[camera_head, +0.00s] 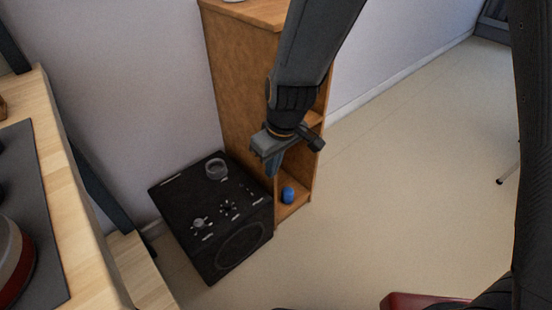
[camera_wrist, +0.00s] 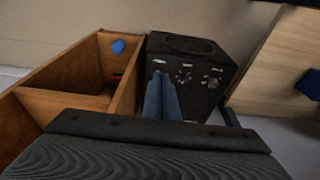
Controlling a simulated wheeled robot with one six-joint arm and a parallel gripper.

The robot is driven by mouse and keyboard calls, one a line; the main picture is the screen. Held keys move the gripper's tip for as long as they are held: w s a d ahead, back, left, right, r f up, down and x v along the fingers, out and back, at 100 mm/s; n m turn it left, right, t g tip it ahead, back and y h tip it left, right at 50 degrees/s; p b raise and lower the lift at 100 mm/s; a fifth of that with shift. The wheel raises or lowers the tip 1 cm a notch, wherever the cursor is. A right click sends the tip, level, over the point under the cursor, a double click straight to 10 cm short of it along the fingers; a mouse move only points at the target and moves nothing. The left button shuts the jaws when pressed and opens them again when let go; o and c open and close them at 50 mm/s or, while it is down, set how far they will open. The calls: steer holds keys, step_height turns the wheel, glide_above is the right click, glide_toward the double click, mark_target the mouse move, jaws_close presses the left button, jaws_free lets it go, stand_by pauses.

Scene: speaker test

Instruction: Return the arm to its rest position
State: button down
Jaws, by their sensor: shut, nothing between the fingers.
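My gripper (camera_head: 274,161) hangs at the end of my dark arm, in front of the wooden shelf and above the right side of the black speaker (camera_head: 212,215). Its blue fingers are closed together with nothing between them. In the wrist view the shut fingers of my gripper (camera_wrist: 161,92) stand in front of the speaker's control panel (camera_wrist: 190,75). The speaker has knobs, switches and a round ring on its surface. I cannot tell whether the fingertips touch it.
A wooden shelf (camera_head: 235,75) with a blue object (camera_head: 288,194) inside stands right of the speaker. A wooden counter (camera_head: 85,210) with a dark hob is on the left. A red object (camera_head: 415,300) shows at the bottom edge. The floor (camera_head: 400,190) on the right is mostly clear.

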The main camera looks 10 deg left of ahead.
steer(key=shift+s+d+r+p, duration=0.1)
steer(key=shift+s+d+r, duration=0.1)
steer(key=shift+r, duration=0.25)
steer(key=shift+s+d+r+p, duration=0.15)
steer(key=shift+d+r, duration=0.1)
steer(key=shift+r, duration=0.2)
steer(key=shift+s+d+r+p, duration=0.1)
steer(key=shift+s+d+r, duration=0.1)
steer(key=shift+r, duration=0.25)
steer(key=shift+s+r, duration=0.1)
steer(key=s+d+r+m+g+h, duration=0.1)
steer(key=s+d+r+m, duration=0.1)
steer(key=s+d+r, duration=0.45)
steer(key=s+d+r+m, duration=0.2)
steer(key=s+r, duration=0.1)
steer(key=s, duration=0.6)
steer(key=d+r+m+p, duration=0.3)
steer(key=d+r+p, duration=0.6)
steer(key=r+p, duration=0.2)
steer(key=d+r+m+p, duration=0.3)
steer(key=d+r+p, duration=0.6)
steer(key=r+p, duration=0.3)
steer(key=p, duration=0.3)
steer(key=shift+d+r+h, duration=0.15)
steer(key=shift+r+h, duration=0.05)
steer(key=shift+h, duration=0.2)
